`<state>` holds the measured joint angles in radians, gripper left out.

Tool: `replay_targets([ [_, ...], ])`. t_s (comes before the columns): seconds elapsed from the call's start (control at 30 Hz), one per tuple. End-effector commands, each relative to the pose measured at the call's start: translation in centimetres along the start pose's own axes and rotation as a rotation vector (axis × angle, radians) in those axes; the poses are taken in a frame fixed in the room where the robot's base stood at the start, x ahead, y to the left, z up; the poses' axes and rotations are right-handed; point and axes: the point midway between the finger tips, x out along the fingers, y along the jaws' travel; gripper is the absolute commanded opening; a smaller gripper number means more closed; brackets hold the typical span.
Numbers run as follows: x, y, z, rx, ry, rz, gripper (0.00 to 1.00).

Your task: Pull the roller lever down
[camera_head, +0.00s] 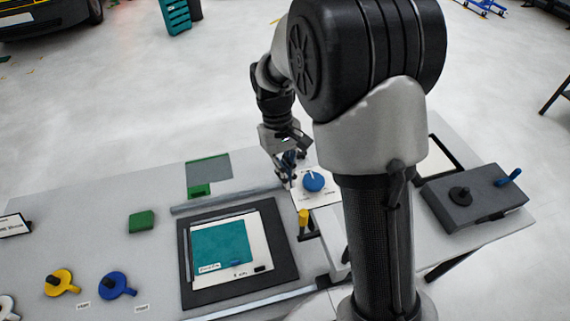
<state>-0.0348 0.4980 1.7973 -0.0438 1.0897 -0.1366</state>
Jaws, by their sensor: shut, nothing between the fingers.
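The grey roller bar (225,200) lies across the table behind the dark-framed panel. My gripper (291,172) is shut and points down near the bar's right end, just left of the round blue knob (313,181). A small blue part (290,158) shows at my gripper; I cannot tell whether it is a lever or whether they touch. A short yellow-topped post (303,217) stands in front of the knob. A blue-handled lever (511,177) sticks up at a slant from a grey box (475,205) at the right. Which of these is the roller lever is unclear.
The dark-framed panel (187,289) holds a teal sheet (222,248). Yellow (60,282) and blue (116,286) discs with handles sit at front left. My arm hides the table's middle right.

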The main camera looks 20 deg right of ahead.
Motion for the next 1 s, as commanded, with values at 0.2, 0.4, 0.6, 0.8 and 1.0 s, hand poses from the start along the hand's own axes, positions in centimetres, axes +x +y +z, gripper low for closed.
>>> replay_targets([
  [0.2, 3.9, 0.0, 0.8, 0.001, -0.002, 0.0, 0.0],
  [0.4, 4.3, 0.0, 3.2, 0.0, 0.001, 0.0, 0.0],
  [0.6, 4.5, 0.0, 3.9, 0.0, 0.001, 0.001, 0.0],
  [0.8, 4.5, 0.0, 3.9, 0.0, 0.001, 0.0, 0.0],
  [1.0, 4.5, 0.1, 3.6, 0.0, 0.011, 0.002, 0.0],
])
